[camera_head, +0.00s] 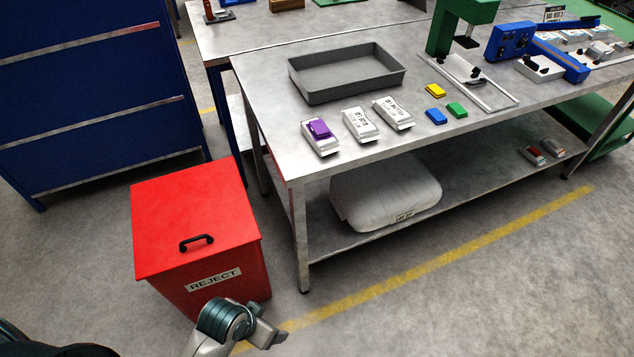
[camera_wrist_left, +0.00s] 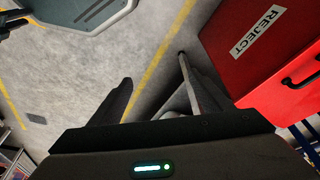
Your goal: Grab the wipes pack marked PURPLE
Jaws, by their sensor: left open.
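A white wipes pack (camera_head: 320,137) with a purple block (camera_head: 319,128) on top lies near the left front corner of the steel table, in the head view. Two more white packs, a middle one (camera_head: 360,124) and a right one (camera_head: 393,113), lie to its right with dark print too small to read. My left gripper (camera_head: 268,331) is low in front of the red bin, well below and away from the packs. The left wrist view shows its two dark fingers (camera_wrist_left: 155,78) apart with only floor between them. My right gripper is not in view.
The red REJECT bin (camera_head: 195,220) with a black handle stands beside the table (camera_head: 270,135). A grey tray (camera_head: 300,92) lies behind the packs. Yellow (camera_head: 435,90), blue (camera_head: 436,117) and green (camera_head: 457,110) blocks lie to their right. A large white sack (camera_head: 385,190) rests on the lower shelf.

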